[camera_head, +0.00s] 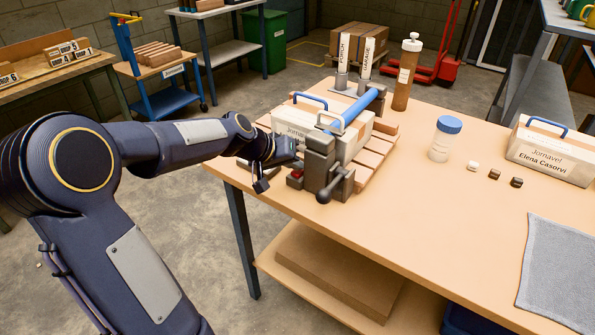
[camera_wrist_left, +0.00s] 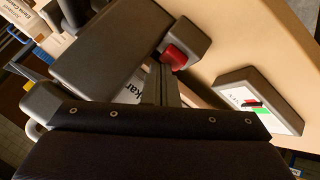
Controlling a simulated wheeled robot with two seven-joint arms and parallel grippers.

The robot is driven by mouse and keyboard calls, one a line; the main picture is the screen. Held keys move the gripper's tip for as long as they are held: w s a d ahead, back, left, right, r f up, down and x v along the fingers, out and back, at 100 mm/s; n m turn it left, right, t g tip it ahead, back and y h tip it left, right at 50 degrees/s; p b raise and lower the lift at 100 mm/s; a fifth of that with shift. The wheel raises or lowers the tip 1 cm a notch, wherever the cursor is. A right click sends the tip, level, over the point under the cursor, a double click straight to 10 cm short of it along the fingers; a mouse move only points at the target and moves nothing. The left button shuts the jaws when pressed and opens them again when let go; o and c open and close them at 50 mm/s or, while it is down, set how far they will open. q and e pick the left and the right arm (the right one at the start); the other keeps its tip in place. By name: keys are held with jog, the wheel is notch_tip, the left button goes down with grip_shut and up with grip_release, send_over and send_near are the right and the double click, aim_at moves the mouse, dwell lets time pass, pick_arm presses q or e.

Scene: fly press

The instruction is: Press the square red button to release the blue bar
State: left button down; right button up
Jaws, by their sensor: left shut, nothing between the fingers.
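The square red button (camera_head: 296,175) is low on the left side of the grey press (camera_head: 320,160), at the table's near left corner. It shows as a red block in a dark housing in the left wrist view (camera_wrist_left: 175,57). My left gripper (camera_head: 284,152) is shut and empty, beside the press, just above and left of the button. I cannot tell whether it touches the press. My right gripper is not in view.
A black ball-ended lever (camera_head: 324,196) sticks out at the front of the press. A dark-framed panel (camera_wrist_left: 262,104) with red and green marks is near the button. A blue-lidded jar (camera_head: 445,139) and small blocks stand to the right. The table's front middle is clear.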

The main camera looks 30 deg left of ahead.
aim_at(294, 173)
pick_arm(q)
jog(key=shift+f, duration=0.3)
jog(key=shift+r, duration=0.1)
dwell(0.3)
jog(key=shift+r+p, duration=0.4)
jog(key=shift+r, duration=0.45)
jog(key=shift+r, duration=0.1)
notch_tip(294, 173, up, 5)
jog(key=p, duration=0.3)
jog(key=shift+p, duration=0.4)
jog(key=shift+s, duration=0.1)
dwell(0.5)
